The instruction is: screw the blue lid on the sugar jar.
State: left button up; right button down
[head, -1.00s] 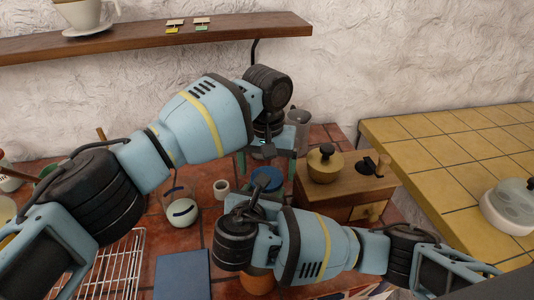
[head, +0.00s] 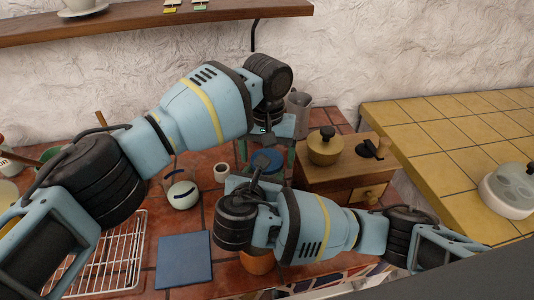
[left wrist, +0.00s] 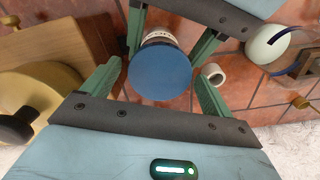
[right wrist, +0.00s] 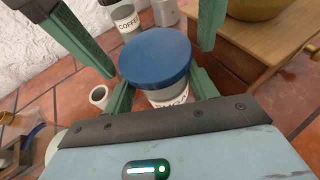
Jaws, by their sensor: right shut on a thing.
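The blue lid (left wrist: 160,72) sits on top of the sugar jar (right wrist: 168,97), a pale jar with dark lettering partly hidden by my right gripper; it also shows in the head view (head: 266,160) and the right wrist view (right wrist: 156,56). I cannot tell how tightly it is seated. My right gripper (right wrist: 162,90) is shut on the jar just below the lid. My left gripper (left wrist: 155,75) is above, pointing down, with its fingers apart on either side of the lid and visible gaps to its rim.
A coffee canister (right wrist: 126,20) and a grey canister (head: 298,112) stand behind. A brass pot (head: 325,150) is on a wooden drawer box (head: 330,178). A small white cup (head: 221,172), striped round jar (head: 181,195), blue board (head: 183,260) and wire rack (head: 118,262) lie left and in front.

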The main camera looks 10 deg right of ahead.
pick_arm(q)
jog(key=shift+o, duration=0.3)
jog(key=shift+r, duration=0.1)
jog(key=shift+r, duration=2.2)
jog(key=shift+c, duration=0.4)
jog(key=n, duration=0.2)
jog(key=r+n, duration=0.1)
jog(key=n, duration=0.3)
jog(key=shift+w+r, duration=0.1)
jog(key=shift+r, duration=0.3)
jog(key=n, duration=0.3)
jog(key=shift+r, duration=0.4)
jog(key=n, duration=0.2)
jog(key=r+n, duration=0.1)
jog(key=n, duration=0.1)
jog(key=shift+n, duration=0.3)
